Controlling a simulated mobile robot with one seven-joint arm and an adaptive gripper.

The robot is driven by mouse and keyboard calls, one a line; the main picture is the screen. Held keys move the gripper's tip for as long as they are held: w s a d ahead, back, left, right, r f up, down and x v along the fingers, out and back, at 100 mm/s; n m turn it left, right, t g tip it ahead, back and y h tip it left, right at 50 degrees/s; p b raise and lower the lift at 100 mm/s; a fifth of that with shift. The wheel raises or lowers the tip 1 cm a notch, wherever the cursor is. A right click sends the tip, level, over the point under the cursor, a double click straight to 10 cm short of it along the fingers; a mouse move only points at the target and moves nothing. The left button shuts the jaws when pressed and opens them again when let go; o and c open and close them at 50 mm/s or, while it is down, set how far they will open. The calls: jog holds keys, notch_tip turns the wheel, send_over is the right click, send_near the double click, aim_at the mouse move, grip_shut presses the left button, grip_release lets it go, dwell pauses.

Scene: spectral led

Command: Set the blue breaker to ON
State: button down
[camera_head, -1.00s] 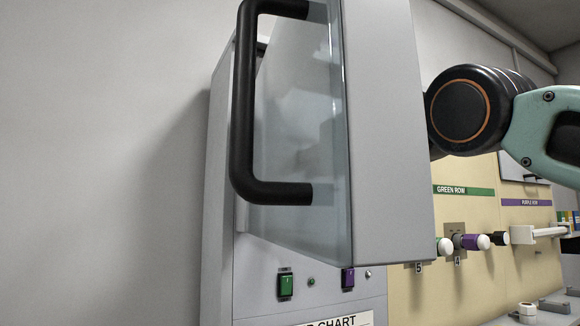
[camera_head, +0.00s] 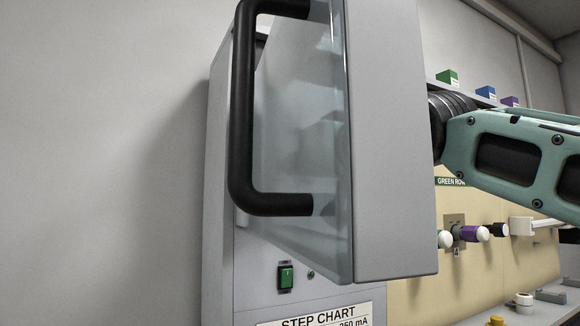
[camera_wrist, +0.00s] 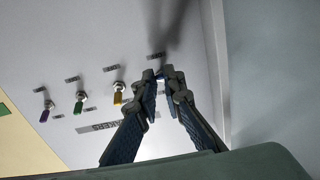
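In the wrist view, a light panel carries a row of small breakers: a purple lever (camera_wrist: 45,114), a green lever (camera_wrist: 79,106) and a yellow lever (camera_wrist: 117,97). A small blue patch (camera_wrist: 159,76), likely the blue breaker's lever, shows at my fingertips and is mostly hidden. My gripper (camera_wrist: 163,74) has its fingers angled together, with the tips close to each other at the panel. I cannot tell whether they grip the lever or just stand around it. The blue breaker's setting is not readable. The head view shows neither the breakers nor my gripper.
In the head view, an open cabinet door (camera_head: 393,140) with a black handle (camera_head: 242,110) blocks the view behind it. A lit green switch (camera_head: 285,277) is on the cabinet front. In the wrist view, a wall (camera_wrist: 213,60) rises close to the right of my fingers.

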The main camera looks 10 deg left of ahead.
jog(key=shift+d+r+g+h+p, duration=0.1)
jog(key=shift+r+g+h+p, duration=0.5)
jog(key=shift+g+h+p, duration=0.4)
jog(key=c, duration=2)
grip_release()
jog(key=shift+c, duration=0.2)
jog(key=v, duration=1.2)
